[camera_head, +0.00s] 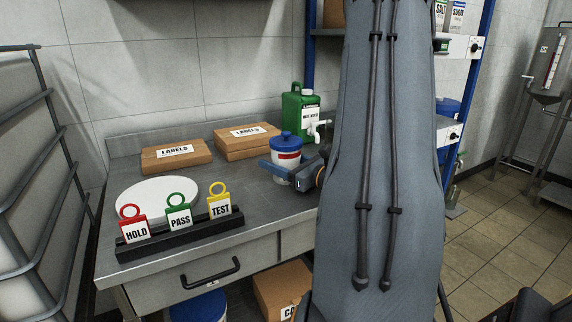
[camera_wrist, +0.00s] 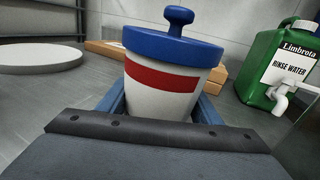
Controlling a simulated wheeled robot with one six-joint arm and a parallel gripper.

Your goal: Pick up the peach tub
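I see no peach-coloured tub. A pale grey-white tub (camera_head: 287,170) with a red band and a blue knobbed lid stands upright on the steel bench. In the wrist view the tub (camera_wrist: 160,98) fills the middle, close in front of my palm. My gripper (camera_head: 288,168) is level with the tub's lower body. Its blue fingers lie on either side of the tub, with some inner finger surface showing beside it. Whether the fingers touch the tub is hard to tell. The tub's base is hidden behind my palm in the wrist view.
A green rinse-water canister (camera_head: 301,104) with a tap stands behind the tub. Label boxes (camera_head: 176,156) lie at the back. A white round plate (camera_head: 157,196) and a black rack (camera_head: 180,234) with HOLD, PASS and TEST tags are left. My arm hides the bench's right side.

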